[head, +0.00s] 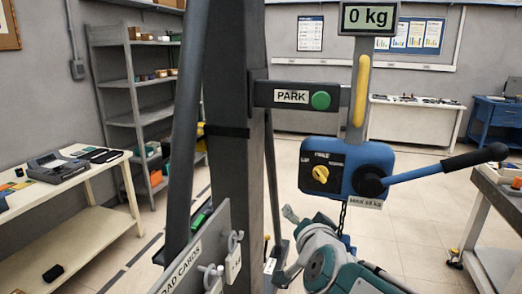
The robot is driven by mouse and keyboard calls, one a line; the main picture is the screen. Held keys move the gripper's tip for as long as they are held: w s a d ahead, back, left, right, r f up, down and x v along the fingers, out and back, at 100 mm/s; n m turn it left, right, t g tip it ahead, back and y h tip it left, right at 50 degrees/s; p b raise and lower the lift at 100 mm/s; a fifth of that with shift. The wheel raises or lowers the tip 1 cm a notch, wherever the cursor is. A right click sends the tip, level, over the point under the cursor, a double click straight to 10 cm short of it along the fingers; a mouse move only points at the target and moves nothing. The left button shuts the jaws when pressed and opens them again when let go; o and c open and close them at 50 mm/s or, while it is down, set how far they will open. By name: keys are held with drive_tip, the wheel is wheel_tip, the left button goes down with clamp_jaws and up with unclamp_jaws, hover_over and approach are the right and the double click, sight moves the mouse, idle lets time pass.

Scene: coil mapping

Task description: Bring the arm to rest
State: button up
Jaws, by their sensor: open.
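My gripper (286,246) shows at the bottom centre, at the end of my grey and teal arm (345,272). Its jaws are spread and nothing shows between them. It is close to the right side of the dark post's lower part in the picture, below the blue hoist box. Whether it touches the post, I cannot tell. The arm runs off the bottom edge, so most of it is out of view.
A dark post (225,90) carries a PARK sign (291,96) with a green button (320,100). A blue hoist (345,165) with a black-knobbed lever (430,168) hangs right; its display (370,18) reads 0 kg. Tables stand left (50,210) and right (500,205). Floor (420,225) between is clear.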

drive_tip(key=s+d+f+n+g, duration=0.2)
drive_tip(key=s+f+g, duration=0.1)
drive_tip(key=s, duration=0.4)
drive_tip(key=s+d+f+n+g, duration=0.2)
drive_tip(key=s+f+g, duration=0.1)
drive_tip(key=s, duration=0.4)
drive_tip(key=s+d+f+n+g+h, duration=0.1)
drive_tip(key=s+d+f+n+g, duration=0.1)
drive_tip(key=s, duration=0.5)
wheel_tip(320, 180, down, 2)
drive_tip(key=shift+d+f+n+g, duration=0.2)
drive_tip(key=shift+d+n+g, duration=0.1)
drive_tip(key=shift+g, duration=0.6)
